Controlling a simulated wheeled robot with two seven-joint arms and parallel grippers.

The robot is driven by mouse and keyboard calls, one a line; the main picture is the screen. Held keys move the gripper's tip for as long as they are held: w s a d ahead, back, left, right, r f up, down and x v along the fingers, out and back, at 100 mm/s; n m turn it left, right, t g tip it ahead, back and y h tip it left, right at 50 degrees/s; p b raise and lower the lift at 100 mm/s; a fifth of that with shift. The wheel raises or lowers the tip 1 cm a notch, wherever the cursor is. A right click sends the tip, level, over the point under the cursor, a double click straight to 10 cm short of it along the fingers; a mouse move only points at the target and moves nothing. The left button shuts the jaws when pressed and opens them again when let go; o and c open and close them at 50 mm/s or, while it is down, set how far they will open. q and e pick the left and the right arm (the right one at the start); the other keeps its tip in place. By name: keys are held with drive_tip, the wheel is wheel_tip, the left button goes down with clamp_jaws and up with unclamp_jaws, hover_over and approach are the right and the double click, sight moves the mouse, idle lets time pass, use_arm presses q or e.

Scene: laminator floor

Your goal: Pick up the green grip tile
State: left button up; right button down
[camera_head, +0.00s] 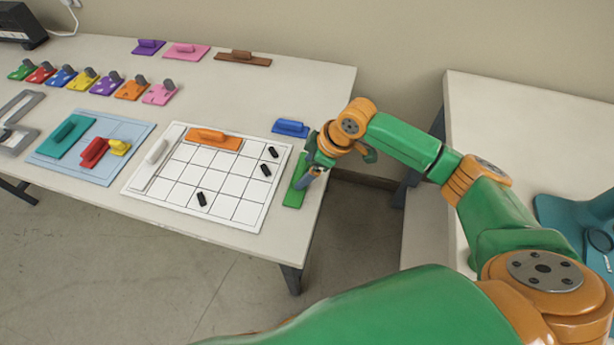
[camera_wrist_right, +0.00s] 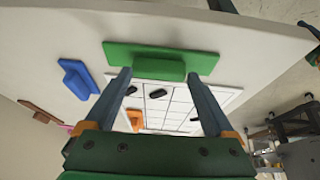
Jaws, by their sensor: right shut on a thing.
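The green grip tile (camera_head: 293,195) is a flat green plate with a raised grip, at the right end of the table by the white grid board. In the right wrist view the tile (camera_wrist_right: 205,62) lies across the top, its grip between the two fingers. My right gripper (camera_head: 306,179) is over the tile and shut on its grip. It also shows in the right wrist view (camera_wrist_right: 160,75). In the head view the gripper hides part of the tile. I cannot tell whether the tile is off the table. My left gripper is not in view.
The grid board (camera_head: 238,212) holds an orange tile (camera_head: 215,139) and small black pieces. A blue tile (camera_head: 290,128) sits behind the green one. A blue tray (camera_head: 132,130) holds teal, red and yellow pieces. Several small tiles line the back left. A second table (camera_head: 520,110) stands right.

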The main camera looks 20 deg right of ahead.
drive_tip(key=shift+s+f+g, duration=0.3)
drive_tip(key=shift+s+f, duration=0.45)
drive_tip(key=shift+f, duration=0.15)
drive_tip(key=shift+w+a+r, duration=0.1)
drive_tip(key=shift+w+r, duration=0.05)
drive_tip(key=shift+r, duration=0.05)
drive_tip(key=r, duration=0.2)
drive_tip(key=w+a+r, duration=0.1)
drive_tip(key=s+a+r+b, duration=0.1)
drive_tip(key=s+a+r, duration=0.3)
drive_tip(key=a+r, duration=0.5)
drive_tip(key=a, duration=0.3)
drive_tip(key=shift+s+r, duration=0.15)
drive_tip(key=shift+s, duration=0.15)
drive_tip(key=c, duration=1.4)
unclamp_jaws()
drive_tip(key=shift+r, duration=0.1)
drive_tip(key=o, duration=1.1)
